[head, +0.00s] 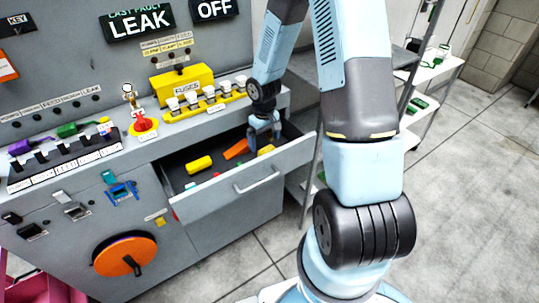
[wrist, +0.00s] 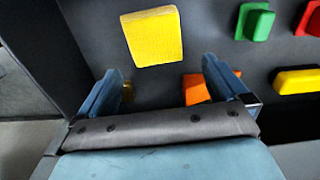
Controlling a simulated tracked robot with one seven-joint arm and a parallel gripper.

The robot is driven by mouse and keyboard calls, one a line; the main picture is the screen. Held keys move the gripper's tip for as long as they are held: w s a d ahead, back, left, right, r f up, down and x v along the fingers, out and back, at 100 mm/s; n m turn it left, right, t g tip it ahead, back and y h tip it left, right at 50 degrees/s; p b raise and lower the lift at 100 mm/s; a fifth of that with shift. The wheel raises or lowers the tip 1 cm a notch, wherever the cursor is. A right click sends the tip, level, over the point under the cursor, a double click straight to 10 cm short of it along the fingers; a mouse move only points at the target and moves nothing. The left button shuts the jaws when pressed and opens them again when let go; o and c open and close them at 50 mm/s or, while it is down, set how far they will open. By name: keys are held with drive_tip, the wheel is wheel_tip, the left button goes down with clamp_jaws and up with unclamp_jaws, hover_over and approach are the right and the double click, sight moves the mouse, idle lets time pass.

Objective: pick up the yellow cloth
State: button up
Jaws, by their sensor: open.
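The yellow cloth (wrist: 152,37) looks like a thick, flat yellow square on the dark floor of the open drawer. It lies ahead of my gripper (wrist: 160,70) in the wrist view, just beyond the fingertips and apart from them. In the head view, the yellow cloth (head: 266,150) shows as a small yellow patch behind the drawer's front, partly hidden. My gripper (head: 264,136) reaches down into the right part of the drawer. Its fingers are spread, with nothing held between them.
The drawer (head: 240,190) has raised walls close around my gripper. An orange piece (wrist: 197,88) lies between the fingers in view. A green block (wrist: 255,21), a red block (wrist: 309,18) and a long yellow piece (wrist: 297,80) lie to the right. A grey control panel (head: 60,60) stands behind.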

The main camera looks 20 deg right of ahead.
sight(267, 148)
drive_tip(key=shift+s+d+f, duration=0.1)
drive_tip(key=shift+d+f, duration=0.1)
drive_tip(key=shift+f, duration=1.1)
drive_tip(key=shift+d+f, duration=0.15)
drive_tip(key=shift+f, duration=1.1)
drive_tip(key=c, duration=0.9)
drive_tip(key=shift+r, duration=0.15)
drive_tip(key=shift+c, duration=0.2)
wheel_tip(267, 148, up, 10)
drive_tip(key=shift+f, duration=0.1)
